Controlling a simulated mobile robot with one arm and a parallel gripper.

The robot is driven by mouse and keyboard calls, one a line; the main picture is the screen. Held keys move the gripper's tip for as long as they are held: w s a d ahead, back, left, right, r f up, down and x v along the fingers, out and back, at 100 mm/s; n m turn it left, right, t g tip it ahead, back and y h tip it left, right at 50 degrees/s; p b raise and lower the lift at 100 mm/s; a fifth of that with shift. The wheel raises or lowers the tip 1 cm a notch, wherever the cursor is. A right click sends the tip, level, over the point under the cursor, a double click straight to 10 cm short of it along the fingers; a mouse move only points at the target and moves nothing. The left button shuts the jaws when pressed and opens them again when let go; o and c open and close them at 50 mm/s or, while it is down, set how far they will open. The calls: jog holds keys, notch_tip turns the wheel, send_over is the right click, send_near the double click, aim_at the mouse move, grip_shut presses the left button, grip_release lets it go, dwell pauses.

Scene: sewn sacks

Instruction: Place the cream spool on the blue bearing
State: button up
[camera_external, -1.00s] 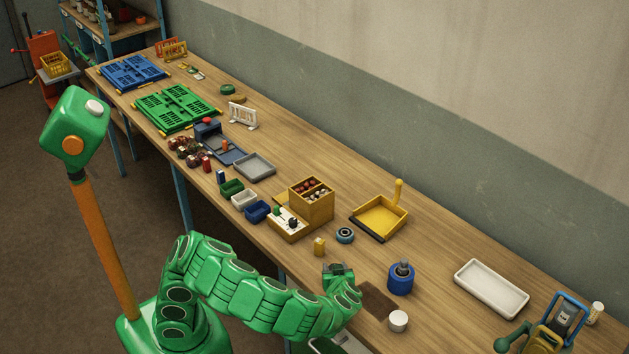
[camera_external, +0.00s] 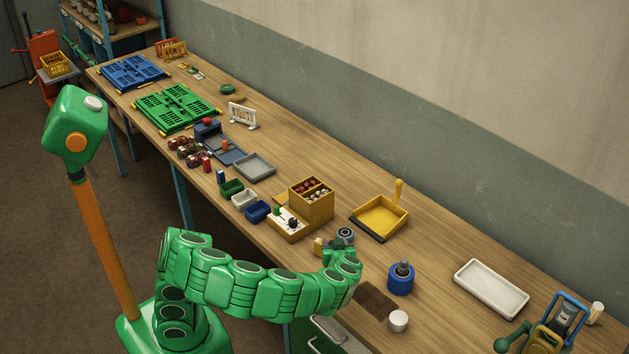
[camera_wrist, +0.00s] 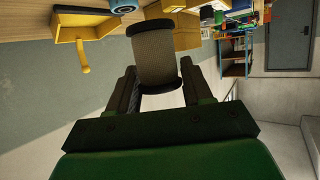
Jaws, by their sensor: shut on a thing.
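My gripper (camera_external: 340,250) is just above the bench near its front edge. In the wrist view my gripper (camera_wrist: 160,88) is shut on a spool with dark end flanges and a shaded, dull beige wound body, which I take as the cream spool (camera_wrist: 156,68). It points away from the palm, and its far end is clear of the jaws. The blue bearing (camera_external: 345,234), a small ring with a dark centre, lies on the bench just beyond my gripper. The wrist view shows it at the top edge (camera_wrist: 125,4).
A yellow dustpan (camera_external: 381,219) lies behind right. A yellow box (camera_external: 312,206) stands left.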

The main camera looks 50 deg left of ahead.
jog(key=w+a+r+n+g+y, duration=0.15)
jog(key=a+r, duration=0.45)
jog(key=a, duration=0.6)
send_over(345, 232)
jog(key=shift+n+g, duration=0.35)
jog(key=f, duration=0.9)
jog(key=shift+s+f, duration=0.25)
jog(key=shift+s, duration=0.05)
jog(key=shift+w+f, duration=0.3)
jog(key=shift+f, duration=1.6)
jog(key=shift+f, duration=0.1)
jog(key=o, duration=1)
